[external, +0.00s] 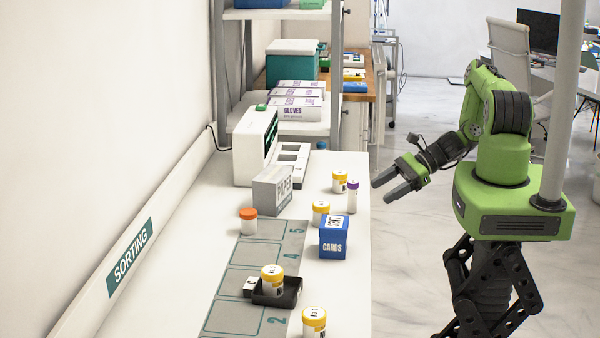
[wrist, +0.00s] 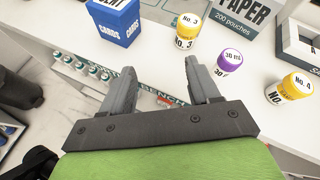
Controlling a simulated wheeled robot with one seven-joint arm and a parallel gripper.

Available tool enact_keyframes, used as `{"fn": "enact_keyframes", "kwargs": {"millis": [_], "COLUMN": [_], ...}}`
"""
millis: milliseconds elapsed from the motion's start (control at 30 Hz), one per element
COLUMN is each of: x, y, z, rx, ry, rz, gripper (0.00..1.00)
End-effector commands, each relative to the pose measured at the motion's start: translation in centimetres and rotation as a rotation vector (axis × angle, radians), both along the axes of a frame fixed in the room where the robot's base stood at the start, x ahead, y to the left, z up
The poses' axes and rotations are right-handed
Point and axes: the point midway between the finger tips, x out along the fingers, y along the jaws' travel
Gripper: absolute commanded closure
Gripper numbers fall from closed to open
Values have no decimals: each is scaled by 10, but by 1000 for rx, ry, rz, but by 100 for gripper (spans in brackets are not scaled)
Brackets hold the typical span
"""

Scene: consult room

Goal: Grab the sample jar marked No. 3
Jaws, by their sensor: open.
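The No. 3 jar (wrist: 186,33), white with a yellow lid, stands upright in the wrist view beyond my fingertips, between the blue cards box and the grey paper box. In the external view, by its place, it is the yellow-lidded jar (external: 321,213) just behind the cards box; its label is too small to read there. My gripper (external: 385,188) is open and empty, to the right of the table edge and apart from the jar. In the wrist view its two fingers (wrist: 161,78) point toward the table with nothing between them.
A purple-lidded jar (wrist: 229,63) and the No. 4 jar (wrist: 288,88) stand to the right of the No. 3 jar. The cards box (wrist: 103,20) is to its left, the paper box (wrist: 241,15) behind. A black tray (external: 277,293) holds another yellow-lidded jar on the numbered mat.

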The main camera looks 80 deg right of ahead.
Motion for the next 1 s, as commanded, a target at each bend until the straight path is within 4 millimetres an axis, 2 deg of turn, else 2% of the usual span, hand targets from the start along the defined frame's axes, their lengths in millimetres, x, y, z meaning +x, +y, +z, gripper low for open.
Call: {"fn": "enact_keyframes", "kwargs": {"millis": [33, 100, 200, 267, 433, 600, 1000], "x": [1, 3, 4, 8, 37, 63, 111], "y": [-6, -14, -20, -20, -13, -10, -1], "z": [9, 9, 8, 4, -18, -30, -41], "rx": [92, 178, 236, 244, 237, 233, 237], "ry": [-7, -10, -13, -14, -12, -11, -14], "rz": [-118, -237, -318, -328, -318, -317, -320], "gripper": [39, 39, 39, 39, 39, 39, 39]}}
